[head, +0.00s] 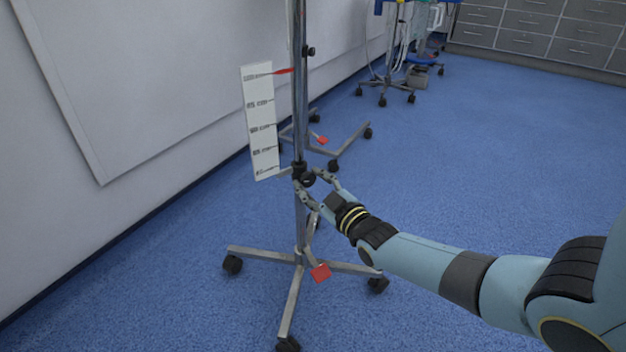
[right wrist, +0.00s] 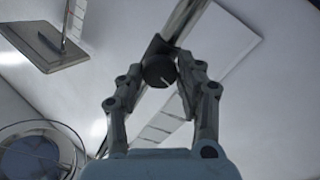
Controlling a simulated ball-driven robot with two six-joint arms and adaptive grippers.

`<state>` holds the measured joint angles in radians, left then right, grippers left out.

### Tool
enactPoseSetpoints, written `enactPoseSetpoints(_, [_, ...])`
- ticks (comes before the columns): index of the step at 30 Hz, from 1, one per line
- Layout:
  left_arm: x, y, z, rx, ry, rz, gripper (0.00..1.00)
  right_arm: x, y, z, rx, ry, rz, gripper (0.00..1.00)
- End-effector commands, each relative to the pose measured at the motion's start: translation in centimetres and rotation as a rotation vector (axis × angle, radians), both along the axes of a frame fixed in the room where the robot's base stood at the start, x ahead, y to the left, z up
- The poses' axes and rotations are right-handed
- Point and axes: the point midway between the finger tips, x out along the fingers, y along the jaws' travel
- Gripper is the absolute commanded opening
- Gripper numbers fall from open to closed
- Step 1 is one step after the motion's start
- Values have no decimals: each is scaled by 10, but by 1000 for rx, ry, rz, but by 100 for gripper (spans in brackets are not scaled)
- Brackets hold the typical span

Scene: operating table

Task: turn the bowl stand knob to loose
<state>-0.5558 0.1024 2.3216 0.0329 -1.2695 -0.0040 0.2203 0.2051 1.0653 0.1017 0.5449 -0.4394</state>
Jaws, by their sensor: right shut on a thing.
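The stand's black knob (head: 307,179) sits on the upright metal pole (head: 300,120), low on the pole and below the labelled white card. My right gripper (head: 318,180) reaches in from the right and is shut on the knob. In the right wrist view the round black knob (right wrist: 159,70) lies between the fingertips of my right gripper (right wrist: 162,72), and a light line shows on its face. The pole runs diagonally behind it. A red pointer (head: 284,71) shows near the top of the card. My left gripper is not in view.
The labelled card (head: 260,120) hangs left of the pole. The wheeled base (head: 300,262) has a red pedal (head: 320,272). Another wheeled base (head: 340,150) stands close behind. The white wall (head: 130,90) is at left; blue floor (head: 480,150) is open at right.

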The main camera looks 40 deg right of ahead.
Motion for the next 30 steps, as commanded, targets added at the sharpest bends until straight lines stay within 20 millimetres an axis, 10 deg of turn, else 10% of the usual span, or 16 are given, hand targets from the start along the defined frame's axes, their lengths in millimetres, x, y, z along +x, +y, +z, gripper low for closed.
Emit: enactPoseSetpoints(30, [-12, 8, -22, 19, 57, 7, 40, 0, 1, -1, -963, 43, 2, 4])
